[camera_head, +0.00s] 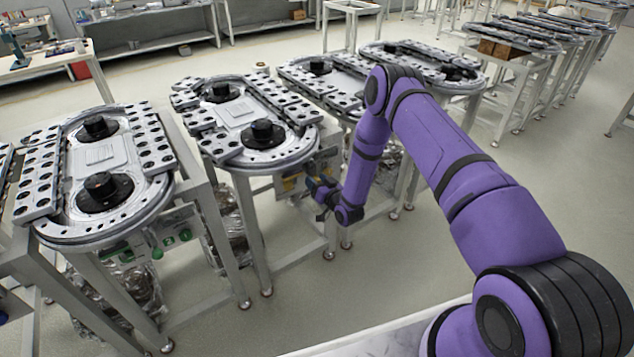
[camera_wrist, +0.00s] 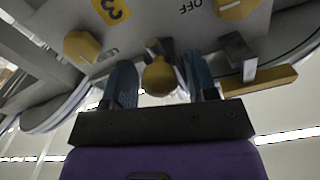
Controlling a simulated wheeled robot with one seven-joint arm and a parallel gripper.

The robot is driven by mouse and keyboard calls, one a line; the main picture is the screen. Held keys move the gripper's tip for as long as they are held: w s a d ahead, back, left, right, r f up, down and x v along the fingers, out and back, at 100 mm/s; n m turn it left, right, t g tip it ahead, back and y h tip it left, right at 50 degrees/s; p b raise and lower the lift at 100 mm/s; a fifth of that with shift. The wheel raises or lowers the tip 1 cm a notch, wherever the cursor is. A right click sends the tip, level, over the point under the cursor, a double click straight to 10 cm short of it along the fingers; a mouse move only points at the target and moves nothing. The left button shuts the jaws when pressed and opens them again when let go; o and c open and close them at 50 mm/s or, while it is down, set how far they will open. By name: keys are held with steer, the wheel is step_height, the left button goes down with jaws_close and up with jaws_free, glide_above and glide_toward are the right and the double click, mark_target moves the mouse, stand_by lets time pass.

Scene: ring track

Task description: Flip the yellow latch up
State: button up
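In the wrist view, a yellow piece with a rounded end (camera_wrist: 158,76) sits between the two blue fingers of my gripper (camera_wrist: 159,70). A grey bracket shows just above it. The fingers are apart, with a small gap visible on each side of the piece. A yellow bar-shaped piece (camera_wrist: 262,81) beside another grey bracket is right of the fingers. I cannot tell for sure which is the yellow latch. In the head view my gripper (camera_head: 322,192) is small, at the panel (camera_head: 291,183) under the second ring track.
Ring tracks (camera_head: 246,117) on metal frames stand in a row. Open floor (camera_head: 330,300) lies in front of them.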

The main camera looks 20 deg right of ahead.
mark_target(317, 178)
jaws_close()
steer(key=shift+r, duration=3.5)
steer(key=shift+o, duration=1.1)
jaws_free()
steer(key=v, duration=1)
steer(key=shift+s, duration=0.4)
steer(key=shift+d+r, duration=0.1)
